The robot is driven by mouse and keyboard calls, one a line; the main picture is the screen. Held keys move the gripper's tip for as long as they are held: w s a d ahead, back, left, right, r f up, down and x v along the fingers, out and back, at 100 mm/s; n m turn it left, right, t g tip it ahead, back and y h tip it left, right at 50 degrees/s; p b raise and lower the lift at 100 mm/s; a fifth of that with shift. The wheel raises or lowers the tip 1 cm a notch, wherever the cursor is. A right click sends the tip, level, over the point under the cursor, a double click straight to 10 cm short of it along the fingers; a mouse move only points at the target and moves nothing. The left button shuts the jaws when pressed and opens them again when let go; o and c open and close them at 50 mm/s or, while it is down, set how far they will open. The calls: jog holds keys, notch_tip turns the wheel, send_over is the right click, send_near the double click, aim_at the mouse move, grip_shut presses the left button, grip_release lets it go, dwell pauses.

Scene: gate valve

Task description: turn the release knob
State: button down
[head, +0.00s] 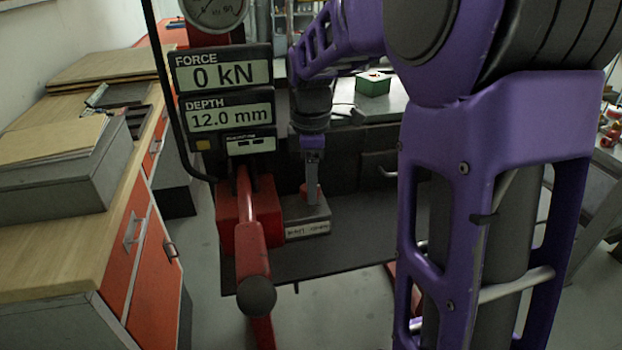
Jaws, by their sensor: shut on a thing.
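The release knob (303,189) is a small red piece on top of a grey block (307,228) beside the red press body. The block has a light label on its front that is too small to read. My gripper (312,190) points straight down from above and is shut on the knob. Its fingers hide most of the knob, so its turn angle cannot be told.
The displays (222,96) read 0 kN and 12.0 mm. A red lever (250,230) with a dark ball end stands in front. A workbench (60,255) is at left. A green box (372,84) sits on a bench behind. My purple arm covers the right side.

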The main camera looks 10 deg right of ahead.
dwell(0.3)
jog(key=shift+c, duration=1.4)
grip_release()
notch_tip(320, 180, up, 18)
jog(key=p, duration=0.1)
jog(key=shift+f, duration=0.25)
